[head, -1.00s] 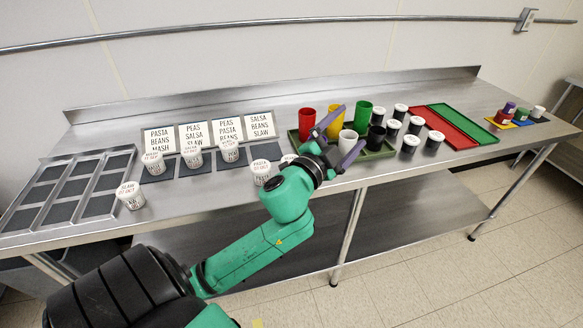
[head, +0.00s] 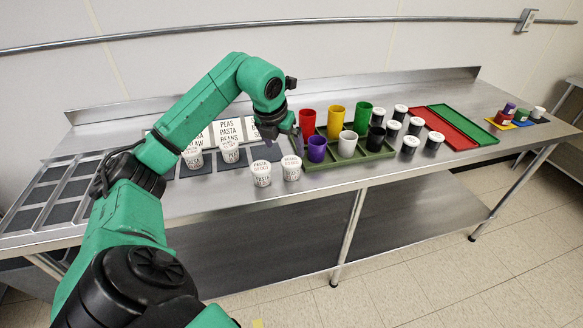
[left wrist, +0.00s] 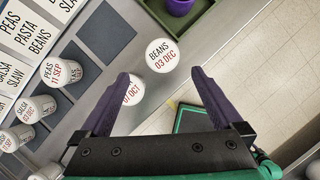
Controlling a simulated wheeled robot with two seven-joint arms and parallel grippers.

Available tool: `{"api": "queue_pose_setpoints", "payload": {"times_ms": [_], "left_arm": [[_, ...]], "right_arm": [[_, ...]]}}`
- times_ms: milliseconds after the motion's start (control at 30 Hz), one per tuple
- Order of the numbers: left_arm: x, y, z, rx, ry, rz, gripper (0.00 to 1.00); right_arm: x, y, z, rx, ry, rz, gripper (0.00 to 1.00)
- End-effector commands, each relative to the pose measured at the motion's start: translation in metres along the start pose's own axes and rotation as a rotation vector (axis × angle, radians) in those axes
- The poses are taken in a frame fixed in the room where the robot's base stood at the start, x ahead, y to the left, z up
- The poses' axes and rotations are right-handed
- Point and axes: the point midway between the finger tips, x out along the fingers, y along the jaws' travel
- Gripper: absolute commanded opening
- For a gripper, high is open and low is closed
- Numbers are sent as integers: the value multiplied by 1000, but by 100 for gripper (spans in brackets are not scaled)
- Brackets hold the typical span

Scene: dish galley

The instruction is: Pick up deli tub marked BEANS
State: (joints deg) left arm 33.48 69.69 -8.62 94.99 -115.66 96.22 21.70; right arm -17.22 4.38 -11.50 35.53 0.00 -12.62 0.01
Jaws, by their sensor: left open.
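The deli tub marked BEANS (left wrist: 163,56) is white with a round lid reading "BEANS 03 DEC" in the left wrist view. In the head view the tub (head: 292,170) stands upright near the counter's front edge, beside the green tray. My left gripper (head: 284,141) is open and empty, pointing down above and close to this tub. In the left wrist view the BEANS lid lies just beyond and between the purple fingertips (left wrist: 161,74). Another white tub (left wrist: 132,92), dated 07 OCT, is partly hidden by the left finger; it also shows in the head view (head: 261,174).
The green tray (head: 372,156) with cups, including a purple one (head: 316,150), is right of the BEANS tub. More white tubs (head: 193,158) and word cards (head: 228,132) stand left. The counter's front edge is close. My arm hides part of the left counter.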

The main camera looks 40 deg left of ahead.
Motion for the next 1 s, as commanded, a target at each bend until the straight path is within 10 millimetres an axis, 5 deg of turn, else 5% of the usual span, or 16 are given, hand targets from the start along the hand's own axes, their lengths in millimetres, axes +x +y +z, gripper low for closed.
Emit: {"api": "queue_pose_setpoints", "payload": {"times_ms": [500, 733, 933, 967, 1000], "left_arm": [[88, -5, -2, 0, 1, -7, 100], [94, -5, -3, 3, -1, -4, 100], [93, -5, -2, 3, -1, -4, 24], [93, -5, -2, 3, -1, -4, 13], [93, -5, -2, 3, -2, -5, 13]], "right_arm": [[-35, 2, -3, -1, -1, 3, 50], [-33, 4, -2, -1, -1, 5, 50], [-33, 4, -2, -1, -1, 5, 50], [-33, 4, -2, -1, -1, 5, 50], [-33, 4, -2, -1, -1, 5, 50]]}}
